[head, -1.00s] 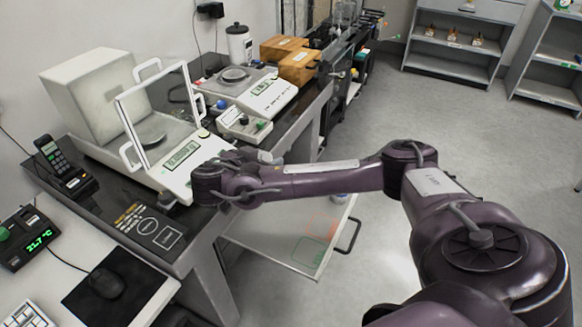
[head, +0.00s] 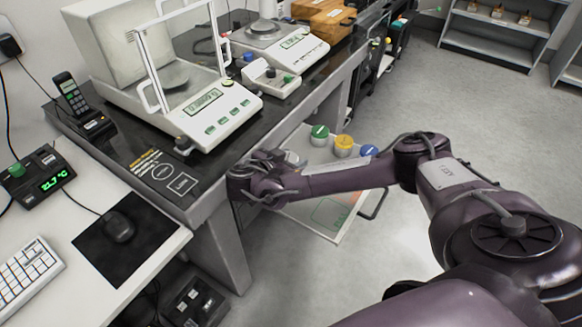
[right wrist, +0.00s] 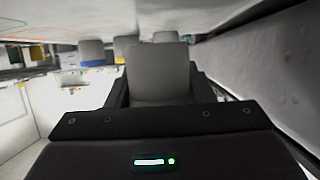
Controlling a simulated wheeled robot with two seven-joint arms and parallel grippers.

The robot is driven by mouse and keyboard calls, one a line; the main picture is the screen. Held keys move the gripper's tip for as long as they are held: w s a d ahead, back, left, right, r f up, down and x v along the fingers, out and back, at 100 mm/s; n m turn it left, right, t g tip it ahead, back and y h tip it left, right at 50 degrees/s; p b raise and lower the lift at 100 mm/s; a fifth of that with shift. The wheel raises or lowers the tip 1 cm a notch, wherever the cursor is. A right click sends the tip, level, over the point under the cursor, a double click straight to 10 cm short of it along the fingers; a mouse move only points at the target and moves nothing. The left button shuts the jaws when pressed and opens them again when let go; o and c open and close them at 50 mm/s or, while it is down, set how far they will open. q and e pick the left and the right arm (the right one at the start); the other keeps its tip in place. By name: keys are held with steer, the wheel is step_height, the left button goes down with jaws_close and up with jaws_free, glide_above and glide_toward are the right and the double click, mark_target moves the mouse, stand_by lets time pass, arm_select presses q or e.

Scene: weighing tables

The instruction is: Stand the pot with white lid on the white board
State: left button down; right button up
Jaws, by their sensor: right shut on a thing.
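My right gripper (right wrist: 160,88) is shut on a plain pale grey pot (right wrist: 158,66), which fills the middle of the right wrist view. That view looks upside down, with the white board (right wrist: 50,22) along its top. I cannot tell whether the pot touches the board, and its lid is hidden. In the head view the white board (head: 328,226) sticks out below the table edge, with orange and green outlines on it. My right wrist and forearm cross in front of it and hide most of the gripper. My left gripper is not in view.
Pots with green (head: 319,132), yellow (head: 344,142) and blue (head: 369,151) lids stand on the board's far part, behind my forearm. The dark table (head: 125,147) carries a balance with a glass shield (head: 215,112). A handle (head: 376,204) juts from the board's right side.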

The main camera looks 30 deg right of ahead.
steer(key=shift+f, duration=1.6)
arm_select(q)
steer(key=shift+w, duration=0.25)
arm_select(e)
steer(key=shift+f, duration=0.1)
steer(key=o, duration=0.7)
steer(key=shift+c, duration=0.2)
steer(key=o, duration=0.3)
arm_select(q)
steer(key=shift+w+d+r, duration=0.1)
